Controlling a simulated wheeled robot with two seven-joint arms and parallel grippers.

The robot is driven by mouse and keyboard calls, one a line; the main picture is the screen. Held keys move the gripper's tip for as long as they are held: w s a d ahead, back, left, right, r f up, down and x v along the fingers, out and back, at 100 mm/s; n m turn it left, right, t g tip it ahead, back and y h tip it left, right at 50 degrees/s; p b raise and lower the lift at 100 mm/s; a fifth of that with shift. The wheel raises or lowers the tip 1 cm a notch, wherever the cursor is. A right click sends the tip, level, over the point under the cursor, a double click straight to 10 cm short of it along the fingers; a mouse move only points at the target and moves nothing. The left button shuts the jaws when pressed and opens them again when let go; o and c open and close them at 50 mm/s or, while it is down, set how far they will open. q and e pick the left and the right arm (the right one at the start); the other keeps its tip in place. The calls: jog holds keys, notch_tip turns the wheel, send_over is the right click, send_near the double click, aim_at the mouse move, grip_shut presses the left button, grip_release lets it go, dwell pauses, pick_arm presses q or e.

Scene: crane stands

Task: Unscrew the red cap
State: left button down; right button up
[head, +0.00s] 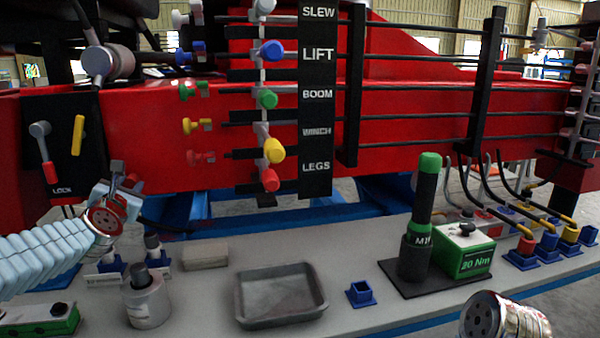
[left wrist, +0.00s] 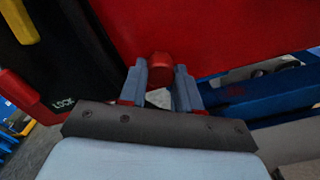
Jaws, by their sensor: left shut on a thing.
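A red, faceted cap (left wrist: 160,66) sits between the two grey fingertips of my left gripper (left wrist: 161,80) in the left wrist view, with a red panel close behind it. The fingers are shut on its sides. In the head view my left gripper (head: 126,176) is at the left, in front of the red crane body and above the bench; the cap is mostly hidden there. I cannot tell whether the cap is still on a fitting. My right gripper's fingers are out of view.
A grey tray (head: 238,304), a small blue socket (head: 361,294) and a green 20 Nm box (head: 466,262) stand on the bench. A lever panel (head: 315,130) and coloured couplings are behind. Two blue holders with grey posts stand below my left gripper.

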pick_arm(q)
jog(key=shift+f, duration=0.1)
jog(key=n+b, duration=0.3)
jog(key=b, duration=0.1)
jog(key=shift+f, duration=0.2)
jog(key=shift+n+b, duration=0.45)
jog(key=shift+n, duration=0.25)
jog(key=shift+r+n, duration=0.25)
jog(key=shift+n, duration=0.15)
jog(key=shift+f+n+b, duration=0.3)
jog(key=shift+n+b, duration=0.6)
jog(key=shift+b, duration=0.1)
jog(key=n+b, duration=0.1)
jog(key=n, duration=0.1)
jog(key=shift+d+r+n, duration=0.1)
jog(key=shift+n, duration=0.2)
jog(key=shift+r+n, duration=0.2)
jog(key=shift+n, duration=0.1)
